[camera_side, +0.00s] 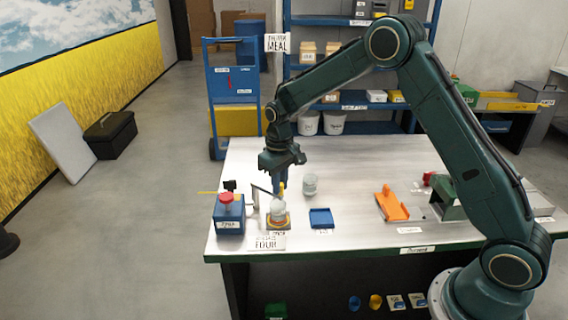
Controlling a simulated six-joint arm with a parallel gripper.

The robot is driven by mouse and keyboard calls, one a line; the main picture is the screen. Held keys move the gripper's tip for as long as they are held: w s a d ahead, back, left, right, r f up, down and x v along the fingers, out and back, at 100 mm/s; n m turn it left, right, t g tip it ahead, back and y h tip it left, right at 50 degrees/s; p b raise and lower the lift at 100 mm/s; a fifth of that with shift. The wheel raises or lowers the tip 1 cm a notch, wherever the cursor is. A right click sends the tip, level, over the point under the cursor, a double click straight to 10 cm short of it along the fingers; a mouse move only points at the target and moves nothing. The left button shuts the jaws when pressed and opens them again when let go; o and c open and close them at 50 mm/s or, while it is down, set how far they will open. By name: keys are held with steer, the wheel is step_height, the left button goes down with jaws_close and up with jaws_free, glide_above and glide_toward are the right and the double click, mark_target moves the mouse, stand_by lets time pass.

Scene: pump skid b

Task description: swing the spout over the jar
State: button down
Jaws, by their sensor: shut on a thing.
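My gripper (281,186) points down over the front left of the table and is shut on what seems to be the spout, at a small yellow part. A thin dark bar (263,191), which looks like the spout's arm, slants from a pale upright beside the blue box to just below my fingers. A clear jar (278,207) stands upright on an orange-and-yellow base, directly below my gripper in the picture. My fingers hide part of the spout, and I cannot tell whether its outlet is over the jar.
A blue box with a red button (228,207) stands left of the jar. A second clear jar (310,184) stands behind right. A blue tray (321,218) and an orange holder (391,204) lie to the right. The table's back middle is clear.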

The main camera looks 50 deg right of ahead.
steer(key=shift+s+a, duration=0.1)
steer(key=shift+a, duration=0.45)
stand_by(0.4)
steer(key=c, duration=1.4)
jaws_free()
steer(key=shift+o, duration=0.2)
steer(key=shift+r, duration=0.1)
steer(key=shift+r, duration=2.9)
